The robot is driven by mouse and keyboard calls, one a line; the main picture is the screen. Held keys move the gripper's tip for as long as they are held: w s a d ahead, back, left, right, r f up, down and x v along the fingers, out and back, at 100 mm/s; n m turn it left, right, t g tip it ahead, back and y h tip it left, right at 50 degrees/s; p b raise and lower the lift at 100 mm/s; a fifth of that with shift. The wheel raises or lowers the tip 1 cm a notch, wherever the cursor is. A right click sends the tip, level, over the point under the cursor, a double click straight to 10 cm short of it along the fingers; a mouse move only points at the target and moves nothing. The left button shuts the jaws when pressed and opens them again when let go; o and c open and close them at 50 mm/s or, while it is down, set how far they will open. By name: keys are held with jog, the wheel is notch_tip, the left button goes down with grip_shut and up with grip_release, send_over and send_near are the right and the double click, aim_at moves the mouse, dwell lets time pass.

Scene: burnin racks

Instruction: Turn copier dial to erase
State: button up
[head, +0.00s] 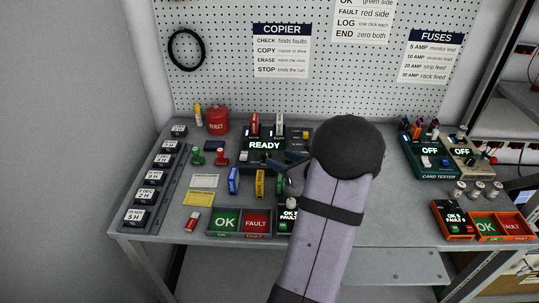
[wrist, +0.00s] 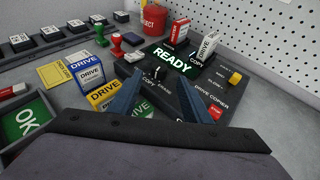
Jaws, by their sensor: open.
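The drive copier (head: 284,136) is a dark box at the back middle of the bench, its screen glowing READY. It also shows in the wrist view (wrist: 206,92), with COPY and ERASE printed below the screen. The small dark dial (wrist: 158,73) sits near these words; its pointer setting is too small to tell. My gripper (wrist: 163,80) is open and empty, its two blue fingers on either side of the dial area. In the head view my gripper (head: 287,162) is over the copier's front, partly hidden by my arm. Whether the fingers touch the dial cannot be told.
White and red drives (wrist: 206,45) stand in the copier's back. A yellow knob (wrist: 234,77) and a red STOP button (wrist: 215,112) are at its right. Blue and yellow drives (wrist: 88,70) stand left of my gripper. OK and FAULT trays (head: 240,236) lie in front.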

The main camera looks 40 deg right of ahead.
aim_at(267, 154)
jog(key=shift+p+x, duration=0.75)
jog(key=shift+x, duration=2.85)
jog(key=shift+r, duration=0.1)
jog(key=c, duration=1)
